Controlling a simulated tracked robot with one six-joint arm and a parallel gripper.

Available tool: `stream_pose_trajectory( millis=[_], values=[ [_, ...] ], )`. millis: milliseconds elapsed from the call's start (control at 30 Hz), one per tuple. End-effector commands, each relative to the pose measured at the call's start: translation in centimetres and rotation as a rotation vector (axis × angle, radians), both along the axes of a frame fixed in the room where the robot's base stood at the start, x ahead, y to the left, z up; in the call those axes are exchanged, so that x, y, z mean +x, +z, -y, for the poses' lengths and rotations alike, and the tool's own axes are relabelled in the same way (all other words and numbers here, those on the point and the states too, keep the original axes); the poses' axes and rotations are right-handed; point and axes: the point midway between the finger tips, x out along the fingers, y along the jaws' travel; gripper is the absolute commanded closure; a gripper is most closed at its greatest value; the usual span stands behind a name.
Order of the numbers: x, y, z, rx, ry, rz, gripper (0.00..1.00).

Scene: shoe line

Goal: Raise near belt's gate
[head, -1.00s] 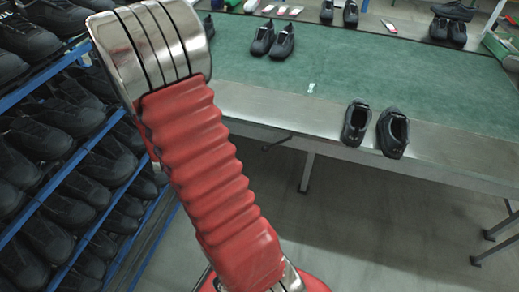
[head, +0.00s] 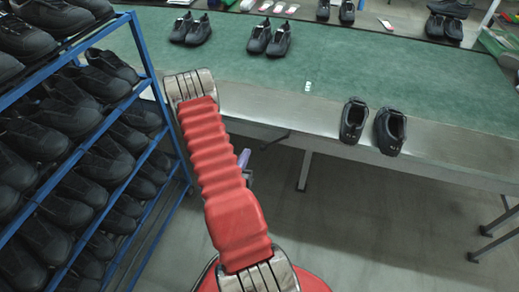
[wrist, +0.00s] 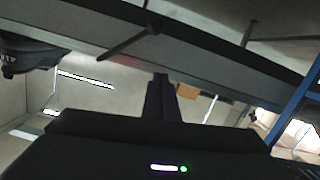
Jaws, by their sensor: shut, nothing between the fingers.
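The near belt (head: 400,85) has a green surface and a grey metal front edge. A thin dark lever (head: 276,140) sticks out below that edge, just right of my arm. In the wrist view a dark rod with a rounded end (wrist: 132,40) crosses the grey rail (wrist: 215,62), probably the same lever. I cannot make out a gate panel. My gripper (wrist: 160,82) shows as dark, closed fingers in the wrist view, apart in the picture from the rod's rounded end. In the head view my red arm mostly hides it.
A blue rack (head: 150,60) full of black shoes stands close on the left. A black pair (head: 372,126) sits on the belt's front edge, and more pairs stand farther back. A belt leg (head: 304,170) stands right of my arm. The floor (head: 370,220) at front right is clear.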

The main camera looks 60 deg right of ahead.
Motion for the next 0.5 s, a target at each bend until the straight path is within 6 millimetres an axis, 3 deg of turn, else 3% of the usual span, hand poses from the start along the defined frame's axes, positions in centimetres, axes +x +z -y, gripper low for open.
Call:
stream_pose_trajectory(
  millis=[133,500],
  values=[
    [-1.7,-0.7,0.0,-0.033,-0.023,-0.023,1.0],
    [-1.9,-0.7,0.0,-0.04,-0.026,-0.024,1.0]
  ],
)
